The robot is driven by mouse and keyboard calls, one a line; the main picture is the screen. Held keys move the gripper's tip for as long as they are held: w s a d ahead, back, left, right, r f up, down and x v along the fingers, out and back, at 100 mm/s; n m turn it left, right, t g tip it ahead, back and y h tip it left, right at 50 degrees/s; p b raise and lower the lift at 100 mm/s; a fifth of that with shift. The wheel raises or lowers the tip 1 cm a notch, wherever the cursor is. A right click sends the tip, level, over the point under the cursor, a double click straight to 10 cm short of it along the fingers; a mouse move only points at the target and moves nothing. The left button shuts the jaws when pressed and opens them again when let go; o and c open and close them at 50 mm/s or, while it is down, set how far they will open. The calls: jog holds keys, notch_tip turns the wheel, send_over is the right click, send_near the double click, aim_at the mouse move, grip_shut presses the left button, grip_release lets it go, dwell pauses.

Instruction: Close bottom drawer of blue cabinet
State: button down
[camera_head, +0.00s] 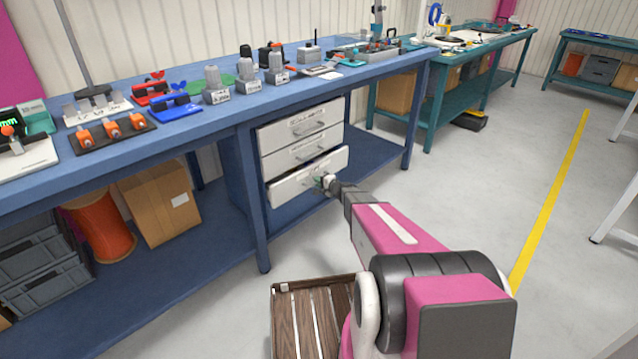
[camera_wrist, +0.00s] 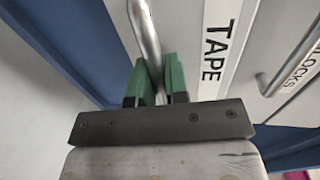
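The blue cabinet (camera_head: 242,165) under the workbench has three white drawers. The bottom drawer (camera_head: 292,187) is pulled partly out; the two above look closed. My gripper (camera_head: 325,182) is at the front of the bottom drawer, over its handle. In the wrist view, the green fingers of my gripper (camera_wrist: 157,82) stand on either side of the metal handle (camera_wrist: 146,35), with little or no gap, so it looks shut on the handle. The drawer front (camera_wrist: 185,35) carries a label reading TAPE. The handle's far end is hidden behind the fingers.
A neighbouring drawer handle (camera_wrist: 262,85) shows in the wrist view. A bench leg (camera_head: 253,200) stands left of the drawers. A slatted wooden box (camera_head: 312,280) is on the floor beside my arm. The floor to the right (camera_head: 460,195) is clear.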

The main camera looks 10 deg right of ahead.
aim_at(312, 177)
jog(key=shift+r+x, duration=0.2)
jog(key=shift+x, duration=0.9)
jog(key=shift+r+x, duration=0.25)
jog(key=shift+x, duration=0.85)
jog(key=shift+w, duration=0.1)
jog(key=c, duration=1.1)
grip_release()
jog(key=shift+a, duration=0.1)
jog(key=shift+c, duration=0.2)
jog(key=v, duration=1)
jog(key=shift+s+d, duration=0.25)
